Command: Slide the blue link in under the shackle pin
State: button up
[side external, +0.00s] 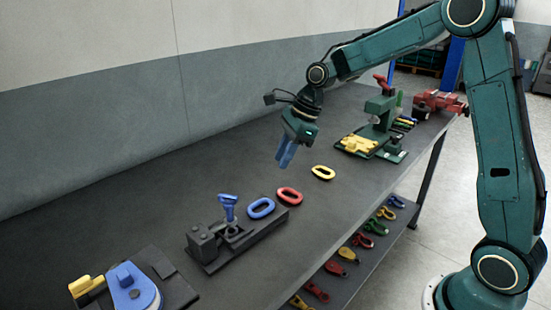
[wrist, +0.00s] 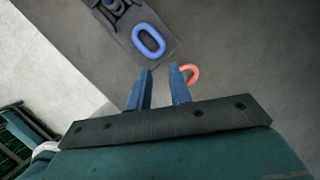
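The blue link (side external: 261,208) is an oval ring lying flat on the right part of a dark fixture base; it also shows in the wrist view (wrist: 149,40). The shackle pin (side external: 228,205) has a blue handle and stands upright in the fixture, left of the link. The exact gap under the pin is too small to tell. My gripper (side external: 284,162) hangs above the bench, up and right of the blue link. In the wrist view its two blue fingers (wrist: 160,69) are apart with nothing between them, and the blue link lies beyond their tips.
A red link (side external: 289,196) lies close right of the blue one, partly hidden by a finger in the wrist view. A yellow link (side external: 323,172) lies farther right. A blue-and-yellow fixture (side external: 133,287) stands front left, a green press (side external: 380,110) behind right. The bench's left back is clear.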

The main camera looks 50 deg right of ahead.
aim_at(263, 200)
jog(key=x, duration=1.2)
jog(key=shift+f, duration=0.15)
jog(key=shift+c, duration=0.2)
grip_shut()
